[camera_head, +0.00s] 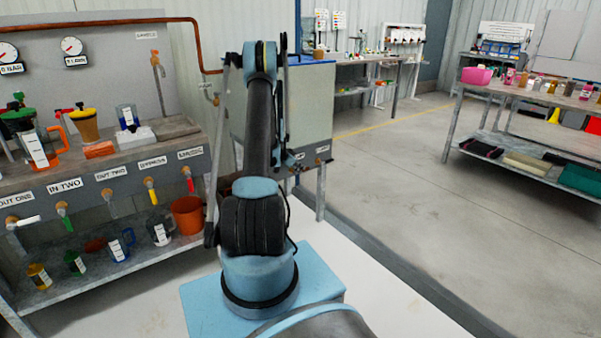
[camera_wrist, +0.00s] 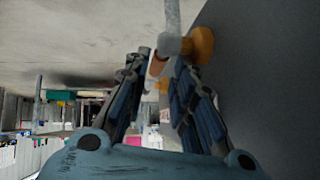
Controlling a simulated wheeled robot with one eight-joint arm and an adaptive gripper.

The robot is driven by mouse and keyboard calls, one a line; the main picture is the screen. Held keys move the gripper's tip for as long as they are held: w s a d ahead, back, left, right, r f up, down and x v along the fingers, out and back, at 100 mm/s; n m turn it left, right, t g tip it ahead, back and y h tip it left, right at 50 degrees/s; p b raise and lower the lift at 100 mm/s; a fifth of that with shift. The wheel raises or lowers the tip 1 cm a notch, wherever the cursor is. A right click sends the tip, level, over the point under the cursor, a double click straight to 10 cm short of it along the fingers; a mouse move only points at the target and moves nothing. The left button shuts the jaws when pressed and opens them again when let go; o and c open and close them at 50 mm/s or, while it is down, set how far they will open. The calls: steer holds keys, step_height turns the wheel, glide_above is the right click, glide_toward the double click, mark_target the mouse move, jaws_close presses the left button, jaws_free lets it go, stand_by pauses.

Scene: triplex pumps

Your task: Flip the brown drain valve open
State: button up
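In the wrist view a brass-coloured valve body (camera_wrist: 202,45) with a grey fitting stands out from a dark grey panel. A small brown piece (camera_wrist: 157,66), which looks like the valve's handle, shows between the fingertips. My gripper (camera_wrist: 160,62) is open, with one finger on each side of this piece. I cannot tell whether either finger touches it. In the head view my arm hides the gripper and this valve, and no drain label can be read.
In the head view a grey cabinet (camera_head: 312,100) stands behind my arm. The left bench (camera_head: 130,160) carries several coloured valves, cups and an orange bucket (camera_head: 188,214). A right-hand bench (camera_head: 530,98) holds bottles and a pink basket (camera_head: 476,76). Floor between the benches is clear.

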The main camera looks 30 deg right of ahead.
steer(key=v, duration=0.6)
steer(key=shift+a+r, duration=0.2)
steer(key=shift+a, duration=0.05)
steer(key=s+a+r+n+y, duration=0.2)
steer(key=s+a+r+n, duration=0.2)
steer(key=s+a+r, duration=0.6)
steer(key=s+a+r+n+y, duration=0.2)
steer(key=s+a+r+n, duration=0.3)
steer(key=a+r, duration=0.75)
steer(key=s+a+f+n+y, duration=0.1)
steer(key=s+a+n, duration=0.2)
steer(key=s+a, duration=0.3)
steer(key=s+a+f+n+y, duration=0.2)
steer(key=s+a, duration=0.5)
steer(key=s, duration=0.8)
steer(key=s+a+f+n+y, duration=0.1)
steer(key=s+a+f+n, duration=0.1)
steer(key=s+a, duration=0.4)
steer(key=s+n, duration=0.1)
steer(key=s, duration=0.3)
steer(key=shift+s+a+n+g+y, duration=0.3)
steer(key=shift+a+g, duration=0.1)
